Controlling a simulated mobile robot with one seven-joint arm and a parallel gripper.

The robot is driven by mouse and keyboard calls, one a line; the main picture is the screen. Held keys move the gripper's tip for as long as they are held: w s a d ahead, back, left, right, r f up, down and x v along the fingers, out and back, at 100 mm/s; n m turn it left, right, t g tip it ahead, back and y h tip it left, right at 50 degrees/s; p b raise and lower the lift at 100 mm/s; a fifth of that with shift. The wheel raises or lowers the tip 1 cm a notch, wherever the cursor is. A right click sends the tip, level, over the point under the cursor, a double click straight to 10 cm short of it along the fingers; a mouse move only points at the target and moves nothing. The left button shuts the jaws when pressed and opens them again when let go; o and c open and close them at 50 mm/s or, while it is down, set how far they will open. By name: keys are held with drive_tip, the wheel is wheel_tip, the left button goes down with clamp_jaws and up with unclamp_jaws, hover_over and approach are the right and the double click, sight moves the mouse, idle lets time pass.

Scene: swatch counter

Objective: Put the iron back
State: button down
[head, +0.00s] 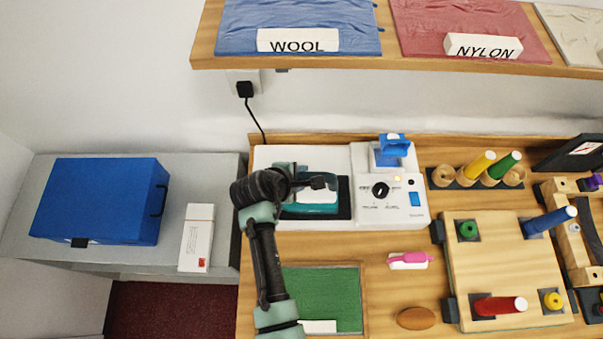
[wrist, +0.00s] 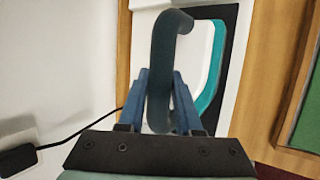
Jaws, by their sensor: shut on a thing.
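The iron (head: 318,197), with a white and teal body, is on or just over the black pad (head: 344,198) of the white station (head: 310,156); I cannot tell whether it touches. My gripper (head: 300,181) is over the iron in the head view, and my arm hides its left part. In the wrist view my gripper's blue fingers (wrist: 160,95) are shut on the iron's dark curved handle (wrist: 166,45). The iron's teal edge (wrist: 212,72) shows to the right of the handle, with the black pad beyond it.
The station's control panel with a dial (head: 380,190) is right of the pad. A green mat (head: 325,290) lies in front. A pink item (head: 408,258) and a brown oval (head: 417,318) lie farther right. A blue case (head: 98,200) and white box (head: 197,236) are on the left grey surface.

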drive_tip(key=shift+w+r, duration=0.15)
drive_tip(key=c, duration=0.6)
unclamp_jaws()
drive_tip(key=shift+f, duration=0.2)
drive_tip(key=b+v, duration=0.1)
drive_tip(key=v, duration=1.1)
drive_tip(key=shift+s, duration=0.25)
drive_tip(key=shift+r, duration=0.1)
